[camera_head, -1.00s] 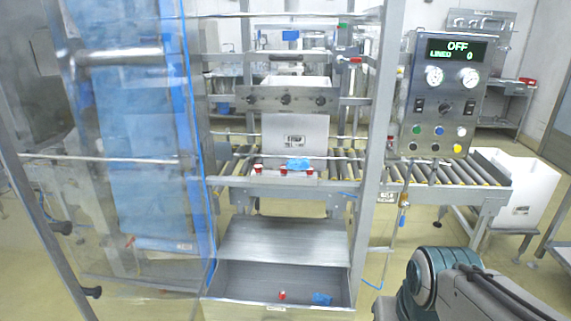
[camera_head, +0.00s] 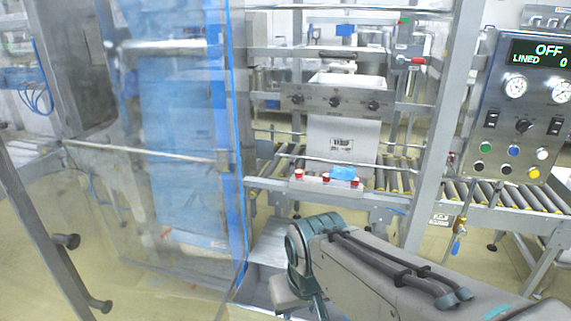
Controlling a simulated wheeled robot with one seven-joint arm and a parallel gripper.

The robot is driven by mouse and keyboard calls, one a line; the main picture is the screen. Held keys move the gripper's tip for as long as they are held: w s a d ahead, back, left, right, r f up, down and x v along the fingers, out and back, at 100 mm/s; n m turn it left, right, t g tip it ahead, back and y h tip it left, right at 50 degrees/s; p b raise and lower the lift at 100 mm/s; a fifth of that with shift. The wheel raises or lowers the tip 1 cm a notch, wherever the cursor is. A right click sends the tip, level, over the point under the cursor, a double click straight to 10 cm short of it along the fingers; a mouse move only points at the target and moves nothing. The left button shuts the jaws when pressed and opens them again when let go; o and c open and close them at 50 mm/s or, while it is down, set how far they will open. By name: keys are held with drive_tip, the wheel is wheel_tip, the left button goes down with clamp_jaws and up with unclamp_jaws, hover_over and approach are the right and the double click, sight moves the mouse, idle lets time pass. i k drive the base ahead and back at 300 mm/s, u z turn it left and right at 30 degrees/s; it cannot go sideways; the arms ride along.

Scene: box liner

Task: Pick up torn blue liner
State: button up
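A small crumpled blue piece (camera_head: 342,173), which looks like torn liner, lies on the ledge with red buttons in front of the roller conveyor. A large sheet of blue liner (camera_head: 185,130) hangs behind the clear guard panel at the left. My arm reaches in from the lower right and bends downward near the bottom middle. My gripper is not in view, so I cannot see whether it holds anything. The metal tray below the machine, with a second blue scrap seen earlier, is mostly hidden behind my arm.
The clear guard door (camera_head: 236,150) stands close to the left of my arm. A metal upright (camera_head: 440,130) rises to the right. The control panel (camera_head: 525,105) reads OFF and LINED 0. A white box (camera_head: 343,140) stands at the roller conveyor (camera_head: 480,192).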

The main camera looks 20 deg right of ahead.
sight(340, 173)
drive_tip(key=z, duration=0.15)
drive_tip(key=i, duration=1.05)
drive_tip(key=z, duration=0.6)
